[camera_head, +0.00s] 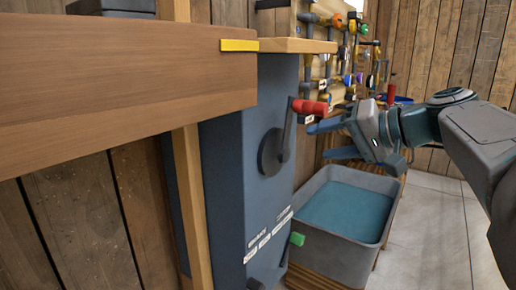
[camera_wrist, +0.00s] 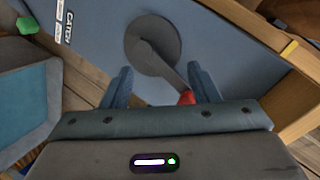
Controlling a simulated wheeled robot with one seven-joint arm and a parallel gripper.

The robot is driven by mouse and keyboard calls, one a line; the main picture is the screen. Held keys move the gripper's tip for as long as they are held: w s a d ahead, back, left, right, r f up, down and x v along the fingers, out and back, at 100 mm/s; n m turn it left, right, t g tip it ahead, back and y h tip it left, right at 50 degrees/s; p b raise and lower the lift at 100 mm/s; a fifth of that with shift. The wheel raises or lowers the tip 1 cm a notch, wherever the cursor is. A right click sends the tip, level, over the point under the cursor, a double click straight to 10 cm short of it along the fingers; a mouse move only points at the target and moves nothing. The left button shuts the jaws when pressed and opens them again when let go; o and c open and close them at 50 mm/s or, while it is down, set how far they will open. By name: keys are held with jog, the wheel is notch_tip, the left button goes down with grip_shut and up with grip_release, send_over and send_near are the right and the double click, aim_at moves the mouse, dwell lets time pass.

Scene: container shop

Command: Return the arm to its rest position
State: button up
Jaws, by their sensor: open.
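My gripper (camera_head: 318,127) is at the right of the blue-grey cabinet, at the end of my arm, which reaches in from the right. In the wrist view my gripper (camera_wrist: 162,88) shows two blue fingers spread apart with nothing held. A crank with a dark round hub (camera_head: 272,152) and a red handle (camera_head: 309,107) is on the cabinet's side. The red handle also shows in the wrist view (camera_wrist: 187,97), beside the right finger and partly hidden by my gripper. I cannot tell whether they touch.
A grey bin (camera_head: 335,258) with a blue-green inside stands below my gripper. A wooden counter (camera_head: 120,80) fills the upper left. A wooden rack with pipes and coloured valves (camera_head: 340,45) is behind. Grey floor (camera_head: 435,230) is clear at the right.

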jog(key=s+f+g+h+p, duration=0.2)
jog(key=s+h+p, duration=0.3)
jog(key=s+p, duration=0.3)
jog(key=s+f+n+g+h+p, duration=0.1)
jog(key=s+f+g+h+p, duration=0.2)
jog(key=s+p, duration=0.6)
jog(key=shift+s+d+f+h+p, duration=0.35)
jog(key=shift+f+h+p, duration=0.7)
jog(key=shift+p, duration=1.4)
jog(key=shift+w+d+r+h, duration=0.1)
jog(key=shift+w+r+h, duration=0.05)
jog(key=shift+r+h, duration=0.1)
